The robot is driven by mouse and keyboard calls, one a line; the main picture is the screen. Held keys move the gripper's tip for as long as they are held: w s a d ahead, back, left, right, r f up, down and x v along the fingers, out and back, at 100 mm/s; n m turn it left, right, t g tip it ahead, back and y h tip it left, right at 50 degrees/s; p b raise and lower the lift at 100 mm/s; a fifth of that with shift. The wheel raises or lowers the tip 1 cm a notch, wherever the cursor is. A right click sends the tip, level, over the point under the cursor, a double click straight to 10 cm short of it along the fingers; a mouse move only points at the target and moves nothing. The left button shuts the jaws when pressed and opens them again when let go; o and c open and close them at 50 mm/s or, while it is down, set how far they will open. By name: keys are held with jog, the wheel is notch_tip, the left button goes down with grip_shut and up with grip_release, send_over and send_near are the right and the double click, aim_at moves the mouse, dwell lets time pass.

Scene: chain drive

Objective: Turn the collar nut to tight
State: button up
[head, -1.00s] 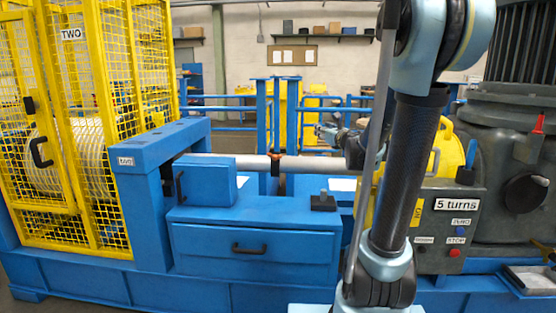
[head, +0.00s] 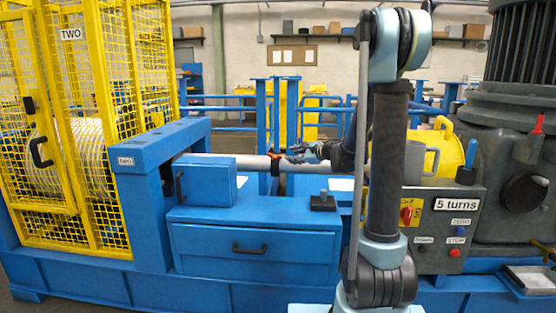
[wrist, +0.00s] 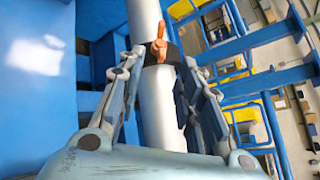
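The collar nut (head: 276,163) is a dark ring with an orange lug on a pale grey horizontal shaft (head: 243,161). In the wrist view the dark collar (wrist: 174,54) and its upright orange lug (wrist: 158,47) sit just past my fingertips. My gripper (wrist: 161,62) is open, with one finger on each side of the shaft and the tips close to the collar. I cannot tell whether a fingertip touches it. In the head view my gripper (head: 291,156) reaches in from the right, beside the collar.
A blue bearing block (head: 205,180) stands left of the collar, and a blue drawer unit (head: 255,242) lies below. A control box (head: 446,220) labelled "5 turns" is at right. A yellow cage (head: 75,120) stands left. Blue rails (wrist: 245,45) run behind the shaft.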

aim_at(279, 156)
jog(key=x, duration=1.1)
jog(key=shift+w+a, duration=0.1)
jog(key=shift+a, duration=0.05)
grip_shut()
